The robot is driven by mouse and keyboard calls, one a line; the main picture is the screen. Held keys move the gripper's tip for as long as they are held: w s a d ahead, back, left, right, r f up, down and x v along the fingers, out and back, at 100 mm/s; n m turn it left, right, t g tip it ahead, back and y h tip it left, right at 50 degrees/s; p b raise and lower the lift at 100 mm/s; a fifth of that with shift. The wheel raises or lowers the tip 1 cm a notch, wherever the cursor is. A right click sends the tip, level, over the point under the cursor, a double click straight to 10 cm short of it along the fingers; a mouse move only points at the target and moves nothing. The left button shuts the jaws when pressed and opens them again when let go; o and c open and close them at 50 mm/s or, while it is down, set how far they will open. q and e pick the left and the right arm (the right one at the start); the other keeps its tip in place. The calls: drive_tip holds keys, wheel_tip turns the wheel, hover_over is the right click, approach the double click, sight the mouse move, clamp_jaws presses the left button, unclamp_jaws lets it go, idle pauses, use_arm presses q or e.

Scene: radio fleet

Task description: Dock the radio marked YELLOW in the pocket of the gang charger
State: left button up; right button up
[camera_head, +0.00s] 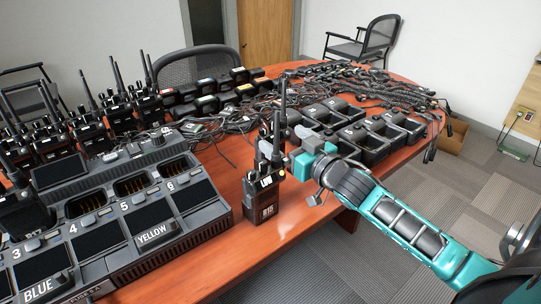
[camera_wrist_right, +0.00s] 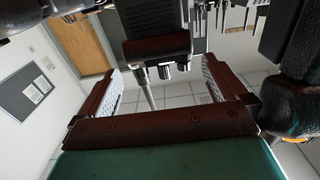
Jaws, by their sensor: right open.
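A black handheld radio (camera_head: 266,197) stands upright on the table edge, right of the charger. White markings show on its front, but I cannot read a colour name there. The gang charger (camera_head: 190,222) is at left, with numbered pockets; a YELLOW label sits in front of pocket 5 and a BLUE label in front of pocket 3. My right gripper (camera_head: 288,148) is open beside the upper part of the standing radio. In the right wrist view, a radio top (camera_wrist_right: 158,48) with knobs and antenna shows beyond and between the spread fingers. My left gripper is not in view.
Several radios (camera_head: 92,135) stand behind the charger. Tangled cables (camera_head: 375,80), small black blocks (camera_head: 208,104) and single chargers (camera_head: 375,150) cover the table's far and right parts. Chairs (camera_head: 365,40) stand behind. A bare strip of table (camera_head: 228,262) lies in front of the radio.

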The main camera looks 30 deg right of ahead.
sight(271, 132)
drive_tip(key=shift+w+a+f+b, duration=0.1)
drive_tip(key=shift+w+f+b, duration=0.1)
drive_tip(key=shift+w, duration=1.05)
drive_tip(key=shift+w+a+f+b, duration=0.1)
drive_tip(key=shift+w+b, duration=0.05)
drive_tip(key=shift+w, duration=1.15)
drive_tip(key=shift+w+a+f+b, duration=0.1)
drive_tip(key=shift+w+f+b, duration=0.1)
drive_tip(key=shift+w, duration=1.05)
drive_tip(key=shift+r, duration=0.15)
drive_tip(key=c, duration=1.5)
